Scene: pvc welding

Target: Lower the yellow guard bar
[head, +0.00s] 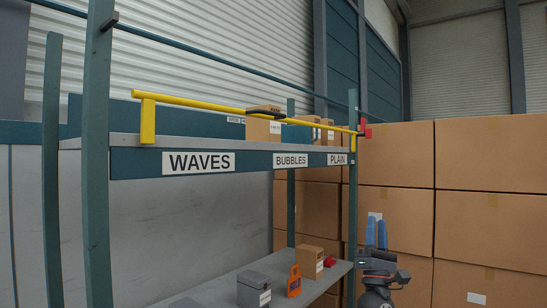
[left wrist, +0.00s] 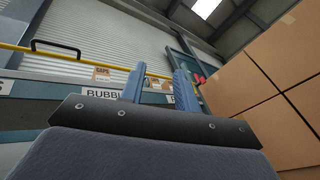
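The yellow guard bar (head: 200,102) runs across the front of the upper shelf in the head view, on short yellow posts, sloping down to the right in the picture. A black handle (head: 262,113) sits near its middle. A red piece (head: 365,130) is at its right end by the post. In the left wrist view the bar (left wrist: 105,64) crosses behind the fingers, with its handle (left wrist: 55,48) at left. My left gripper (head: 376,221) points up, below and right of the bar's right end, apart from it. Its blue fingers (left wrist: 160,70) are apart and empty. My right gripper is not in view.
The upper shelf (head: 125,163) bears labels WAVES, BUBBLES and PLAIN, with small cartons (head: 262,127) behind the bar. The lower shelf (head: 215,292) holds grey boxes, an orange item and a carton. Stacked large cartons (head: 490,155) fill the right side behind my gripper.

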